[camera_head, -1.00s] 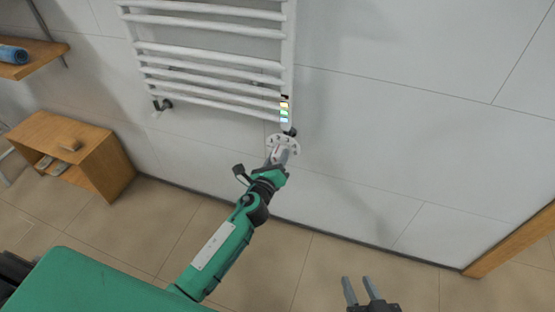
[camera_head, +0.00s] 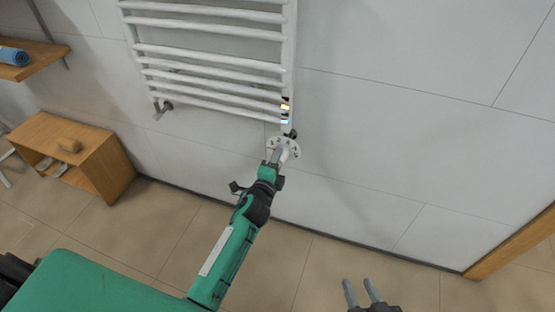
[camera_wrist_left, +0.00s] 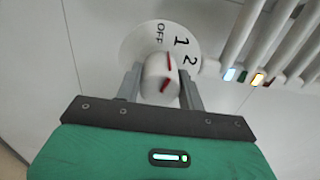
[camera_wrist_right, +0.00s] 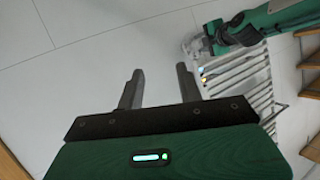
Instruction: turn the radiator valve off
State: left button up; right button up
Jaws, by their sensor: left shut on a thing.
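The radiator valve's white knob (camera_wrist_left: 158,80) has a red line and stands in front of a round white dial (camera_wrist_left: 137,45) marked OFF, 1 and 2. My left gripper (camera_wrist_left: 160,80) is shut on the knob, one finger on each side. In the head view, my left gripper (camera_head: 275,157) covers much of the knob, below the radiator's lower right corner, with the dial (camera_head: 291,146) showing around it. My right gripper (camera_head: 360,287) is open and empty, away from the valve.
The white towel radiator (camera_head: 210,80) hangs on the wall, with a coloured light strip (camera_head: 285,108) on its right post. A wooden shelf unit (camera_head: 110,165) stands at left. A wooden shelf (camera_head: 40,55) holds a blue roll (camera_head: 14,56). Wall space right of the valve is clear.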

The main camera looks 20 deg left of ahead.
pick_arm(q)
jog(key=n, duration=0.2)
jog(key=shift+n+p, duration=0.3)
jog(key=shift+p, duration=0.05)
jog(key=shift+f+n+p, duration=0.1)
jog(key=shift+n+p, duration=0.35)
jog(key=shift+n, duration=0.85)
pick_arm(e)
jog(key=shift+s+d+f+g+h, duration=0.2)
jog(key=shift+d+g+h, duration=0.1)
jog(key=shift+d+g, duration=0.4)
jog(key=shift+s+d+f+g+h, duration=0.15)
jog(key=shift+d+g+h, duration=0.15)
jog(key=shift+d+g, duration=0.35)
jog(key=shift+w+d, duration=0.1)
jog(key=shift+d, duration=0.05)
pick_arm(q)
jog(key=o, duration=1)
jog(key=s, duration=0.4)
jog(key=s+p, duration=0.1)
jog(key=s, duration=0.9)
jog(key=shift+a, duration=0.25)
pick_arm(e)
jog(key=d+g, duration=0.1)
jog(key=s+d+g+h, duration=0.1)
jog(key=d, duration=0.1)
jog(key=shift+s+h, duration=0.15)
jog(key=shift+h, duration=0.15)
